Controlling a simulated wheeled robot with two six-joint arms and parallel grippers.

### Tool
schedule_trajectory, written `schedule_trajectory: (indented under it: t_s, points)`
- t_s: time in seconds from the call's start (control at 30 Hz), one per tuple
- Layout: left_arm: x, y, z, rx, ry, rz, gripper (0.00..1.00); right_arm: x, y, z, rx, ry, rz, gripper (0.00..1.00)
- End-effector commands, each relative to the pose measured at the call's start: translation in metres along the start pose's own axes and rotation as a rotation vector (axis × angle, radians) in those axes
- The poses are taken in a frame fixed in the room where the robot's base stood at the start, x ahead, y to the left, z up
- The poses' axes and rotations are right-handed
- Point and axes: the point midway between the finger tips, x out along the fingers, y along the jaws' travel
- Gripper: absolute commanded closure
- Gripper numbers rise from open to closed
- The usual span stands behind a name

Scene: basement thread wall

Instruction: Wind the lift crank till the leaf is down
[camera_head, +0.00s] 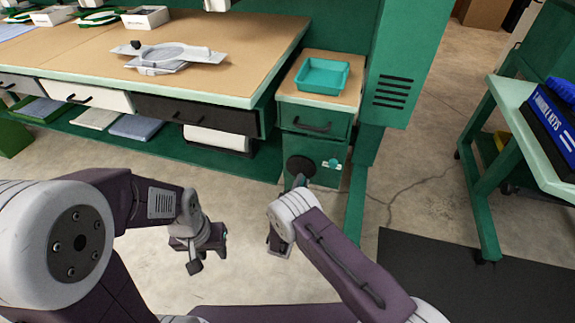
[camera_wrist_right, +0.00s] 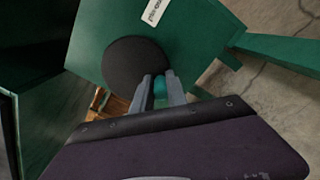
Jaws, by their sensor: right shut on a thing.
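The crank is a black disc (camera_head: 300,166) on the front of a green cabinet (camera_head: 318,150). In the right wrist view the disc (camera_wrist_right: 130,68) lies just beyond my fingers, with a teal knob (camera_wrist_right: 160,88) beside its edge. My right gripper (camera_wrist_right: 161,92) is shut on that knob. In the head view my right arm largely hides the gripper and knob. My left gripper (camera_head: 207,258) hangs over the bare floor, away from the crank; its jaw opening is unclear. I cannot tell which surface is the leaf.
A teal tray (camera_head: 322,75) stands on the cabinet's wooden top. A long workbench (camera_head: 230,50) with drawers is at the left, with a grey metal fixture (camera_head: 168,57) on it. A green post (camera_head: 365,165) is right of the cabinet; a green cart (camera_head: 490,150) stands further right.

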Motion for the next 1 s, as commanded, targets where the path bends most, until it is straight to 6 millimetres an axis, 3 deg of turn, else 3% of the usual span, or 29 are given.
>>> schedule_trajectory:
  t_s: [0.2,0.47,0.7,0.73,0.8,1.0]
  points:
    - [-0.004,0.000,0.000,0.000,0.000,0.000,0.64,0.002,0.003,0.005,0.005,-0.007,0.002,1.00]
    - [-0.041,0.001,-0.004,0.000,0.000,0.000,0.64,0.003,0.009,0.042,0.007,-0.011,0.003,1.00]
    - [-0.039,0.001,-0.004,0.000,0.000,0.000,0.64,0.003,0.006,0.041,0.012,-0.011,0.010,1.00]
    - [-0.039,0.001,-0.004,0.000,0.000,0.000,0.64,0.003,0.007,0.041,0.012,-0.011,0.010,0.79]
    - [-0.038,0.001,-0.004,0.000,0.000,0.000,0.64,0.003,0.007,0.041,0.012,-0.010,0.011,0.60]
    - [-0.038,0.001,-0.004,0.000,0.000,0.000,0.64,0.003,0.008,0.040,0.012,-0.006,0.014,0.60]
